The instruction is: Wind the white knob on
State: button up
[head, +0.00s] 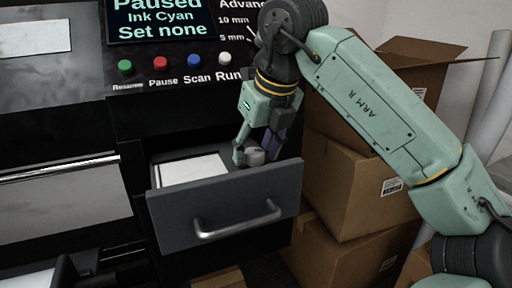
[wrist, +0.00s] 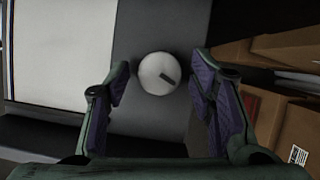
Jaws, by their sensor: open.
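The white knob (head: 255,156) is round and sits inside the open drawer (head: 226,228), at its right side. In the wrist view the knob (wrist: 159,73) shows a dark bar mark on its top. My gripper (head: 258,158) points down into the drawer with a finger on each side of the knob. In the wrist view my gripper (wrist: 160,88) is open, with gaps between both purple finger pads and the knob. The knob lies a little beyond the middle of the space between the fingers.
White sheets (head: 190,171) lie in the drawer, left of the knob. The drawer has a metal handle (head: 238,221) in front. Cardboard boxes (head: 352,187) stand close on the right. A panel above has coloured buttons (head: 160,63) and a screen (head: 157,18) reading "Paused, Ink Cyan, Set none".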

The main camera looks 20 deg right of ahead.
jog(key=v, duration=0.7)
jog(key=shift+r, duration=0.25)
jog(key=shift+s, duration=0.1)
dwell(0.4)
